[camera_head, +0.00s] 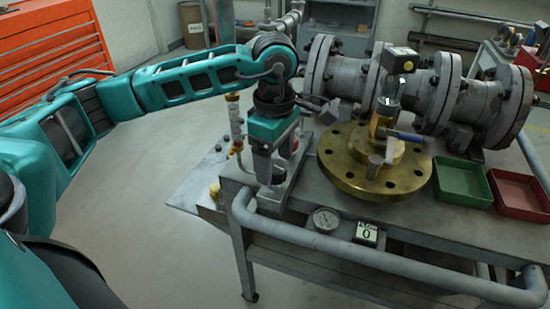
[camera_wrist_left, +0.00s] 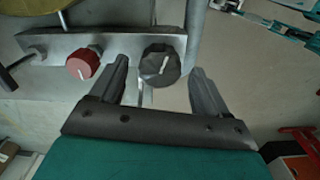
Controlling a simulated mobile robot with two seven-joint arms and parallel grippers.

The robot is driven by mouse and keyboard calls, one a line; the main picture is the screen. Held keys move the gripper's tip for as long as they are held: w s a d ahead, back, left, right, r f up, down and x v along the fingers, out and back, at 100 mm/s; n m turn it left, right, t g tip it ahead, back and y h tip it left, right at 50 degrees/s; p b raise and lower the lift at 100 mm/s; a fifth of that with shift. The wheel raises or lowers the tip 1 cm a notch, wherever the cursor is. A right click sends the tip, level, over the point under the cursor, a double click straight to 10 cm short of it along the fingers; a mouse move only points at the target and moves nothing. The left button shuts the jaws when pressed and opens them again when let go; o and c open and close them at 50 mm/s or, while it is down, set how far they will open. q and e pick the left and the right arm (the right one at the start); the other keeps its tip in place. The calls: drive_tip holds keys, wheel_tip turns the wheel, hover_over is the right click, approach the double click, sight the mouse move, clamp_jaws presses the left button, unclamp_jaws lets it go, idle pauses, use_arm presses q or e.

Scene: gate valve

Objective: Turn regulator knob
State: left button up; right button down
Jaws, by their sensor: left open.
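My left gripper (camera_head: 274,176) points down at the left end of the workbench and is open. In the left wrist view, a dark grey faceted knob with a white pointer line (camera_wrist_left: 160,66) lies between the two spread fingertips of that gripper (camera_wrist_left: 159,72). A gap shows on each side of the knob, wider on the right. I cannot tell how deep the fingers reach around it. A red knob with a white line (camera_wrist_left: 83,65) sits to the left on the same grey panel (camera_wrist_left: 140,38), outside the fingers. Neither knob is labelled legibly. My right gripper is not in view.
A brass flange (camera_head: 345,178) with a valve body stands right of my left gripper. Large grey flanged pipes (camera_head: 345,70) lie behind it. A tubular rail (camera_head: 330,250) runs along the bench front, near a gauge (camera_head: 326,219) and a 0 display (camera_head: 366,233). Green (camera_head: 458,205) and red (camera_head: 520,210) trays lie right.

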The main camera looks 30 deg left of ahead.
sight(274, 166)
use_arm(q)
wheel_tip(274, 166, up, 12)
drive_tip(key=p, duration=0.1)
drive_tip(key=shift+r+p, duration=0.15)
drive_tip(key=shift+p, duration=0.15)
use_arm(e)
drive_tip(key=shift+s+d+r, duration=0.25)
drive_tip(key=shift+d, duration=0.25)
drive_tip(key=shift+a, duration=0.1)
use_arm(q)
drive_tip(key=shift+s, duration=0.15)
